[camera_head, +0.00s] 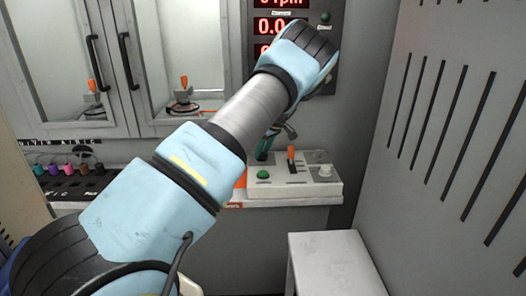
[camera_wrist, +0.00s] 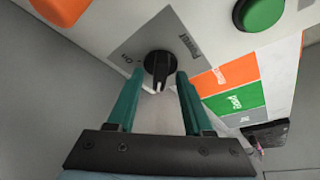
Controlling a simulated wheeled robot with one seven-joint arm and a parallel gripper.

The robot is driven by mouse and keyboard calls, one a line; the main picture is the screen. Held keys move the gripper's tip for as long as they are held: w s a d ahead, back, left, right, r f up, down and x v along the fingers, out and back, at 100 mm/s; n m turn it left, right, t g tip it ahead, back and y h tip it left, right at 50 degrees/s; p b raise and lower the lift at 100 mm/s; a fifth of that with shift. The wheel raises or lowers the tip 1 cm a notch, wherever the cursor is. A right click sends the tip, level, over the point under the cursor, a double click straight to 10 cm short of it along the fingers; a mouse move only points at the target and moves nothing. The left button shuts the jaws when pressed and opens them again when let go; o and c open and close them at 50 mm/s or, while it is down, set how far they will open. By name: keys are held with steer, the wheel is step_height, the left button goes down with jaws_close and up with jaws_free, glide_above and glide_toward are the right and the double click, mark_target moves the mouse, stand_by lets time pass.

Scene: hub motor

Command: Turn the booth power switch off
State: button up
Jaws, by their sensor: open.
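The booth power switch is a black rotary knob (camera_wrist: 158,65) on a grey plate lettered "Power" and "On" in the wrist view. Its white pointer mark faces the bottom of that picture, away from the "On" lettering. My gripper (camera_wrist: 157,82) is open, with one green finger on each side of the knob. The fingertips are close to the knob; I cannot tell whether they touch it. In the head view the switch is hidden, and a green finger of my gripper (camera_head: 264,148) shows below my wrist.
A white control box (camera_head: 310,187) carries a green button (camera_head: 263,174), an orange-tipped lever (camera_head: 291,160) and a pale knob (camera_head: 325,171). A red display panel (camera_head: 278,24) is above. A slotted grey wall (camera_head: 455,130) stands right, and a white-topped stand (camera_head: 330,262) below.

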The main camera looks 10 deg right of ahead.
steer(key=b+v, duration=0.2)
steer(key=v, duration=0.8)
steer(key=shift+s+r, duration=0.15)
steer(key=shift+r, duration=0.2)
steer(key=shift+d, duration=0.1)
steer(key=s+a+m+g+h, duration=0.1)
steer(key=s+a, duration=0.2)
steer(key=a, duration=0.6)
steer(key=s+a+m+g+h, duration=0.1)
steer(key=s+a, duration=0.2)
steer(key=a, duration=0.6)
steer(key=s+a+m, duration=0.3)
steer(key=s+a, duration=0.2)
steer(key=s, duration=0.6)
steer(key=s+a+m, duration=0.3)
steer(key=s+a, duration=0.3)
steer(key=s, duration=0.6)
steer(key=shift+s+a+r+h+p, duration=0.15)
steer(key=shift+a+r+h+p, duration=0.1)
steer(key=shift+h+p, duration=0.2)
steer(key=shift+d, duration=0.1)
